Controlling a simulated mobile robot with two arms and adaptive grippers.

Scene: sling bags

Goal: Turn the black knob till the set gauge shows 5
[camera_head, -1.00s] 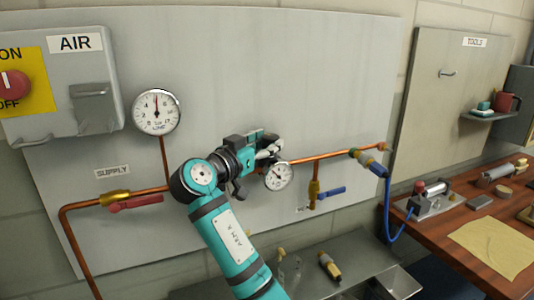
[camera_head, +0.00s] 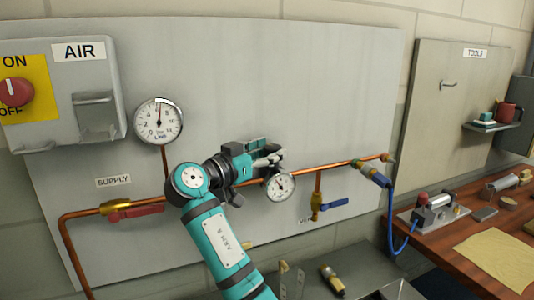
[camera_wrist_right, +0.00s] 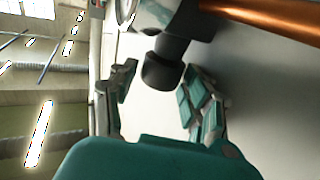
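The black knob (camera_wrist_right: 162,72) shows in the right wrist view, on a black stem below a pale round part. My right gripper (camera_wrist_right: 160,80) is open, with one finger on each side of the knob's end and a gap on both sides. In the head view my right gripper (camera_head: 268,160) is just above and left of the small set gauge (camera_head: 280,186) and hides the knob. The set gauge has a white dial with a dark needle; its figures are too small to read. My left gripper is not in view.
A copper pipe (camera_head: 335,166) runs along the grey panel. A larger line gauge (camera_head: 158,121), a red supply handle (camera_head: 135,211) and a blue vent handle (camera_head: 333,204) are nearby. A wooden bench (camera_head: 455,235) with tools stands at the right.

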